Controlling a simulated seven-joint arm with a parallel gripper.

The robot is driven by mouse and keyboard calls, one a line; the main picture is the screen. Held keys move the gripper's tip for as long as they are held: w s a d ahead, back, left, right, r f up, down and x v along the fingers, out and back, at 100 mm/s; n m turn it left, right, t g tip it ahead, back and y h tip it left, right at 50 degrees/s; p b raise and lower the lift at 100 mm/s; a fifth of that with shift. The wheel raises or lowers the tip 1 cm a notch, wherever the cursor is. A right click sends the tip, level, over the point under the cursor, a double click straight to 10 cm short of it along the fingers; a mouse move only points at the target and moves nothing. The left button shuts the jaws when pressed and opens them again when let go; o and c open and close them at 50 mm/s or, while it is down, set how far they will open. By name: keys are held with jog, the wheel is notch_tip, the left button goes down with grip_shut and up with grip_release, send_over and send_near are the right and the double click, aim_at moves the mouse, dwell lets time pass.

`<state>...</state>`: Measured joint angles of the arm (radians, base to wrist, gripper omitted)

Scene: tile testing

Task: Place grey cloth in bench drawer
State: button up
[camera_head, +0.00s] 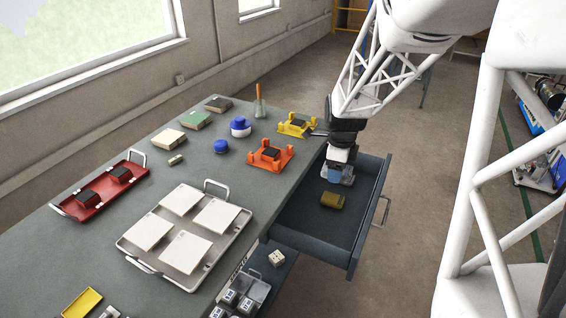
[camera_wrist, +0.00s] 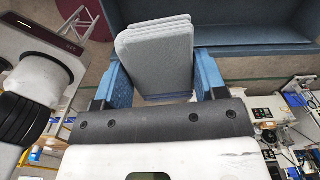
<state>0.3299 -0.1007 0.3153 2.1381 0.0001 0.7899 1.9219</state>
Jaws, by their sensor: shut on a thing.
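My gripper (camera_head: 339,173) is over the far end of the open bench drawer (camera_head: 305,215) in the head view. In the wrist view my gripper (camera_wrist: 155,85) has its two blue fingers shut on the folded grey cloth (camera_wrist: 155,55), one finger at each side. The cloth is a rounded stack of several layers. The drawer (camera_wrist: 235,38) shows behind it as a blue-grey wall and floor. The head view mostly hides the cloth behind the fingers. I cannot tell whether it touches the drawer floor.
An olive-brown block (camera_head: 332,200) lies in the drawer. On the bench (camera_head: 190,160) stand a tray (camera_head: 205,265) of white tiles, a red tray (camera_head: 75,208), orange (camera_head: 270,156) and yellow (camera_head: 296,125) holders, and blue-capped containers (camera_head: 240,127). The drawer's near part is clear.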

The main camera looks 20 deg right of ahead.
send_over(327, 232)
notch_tip(327, 232, down, 16)
dwell(0.4)
jog(key=shift+f, duration=2.85)
jog(key=shift+f, duration=0.1)
jog(key=shift+f, duration=2)
jog(key=shift+f, duration=0.15)
jog(key=o, duration=0.9)
jog(key=shift+r, duration=0.2)
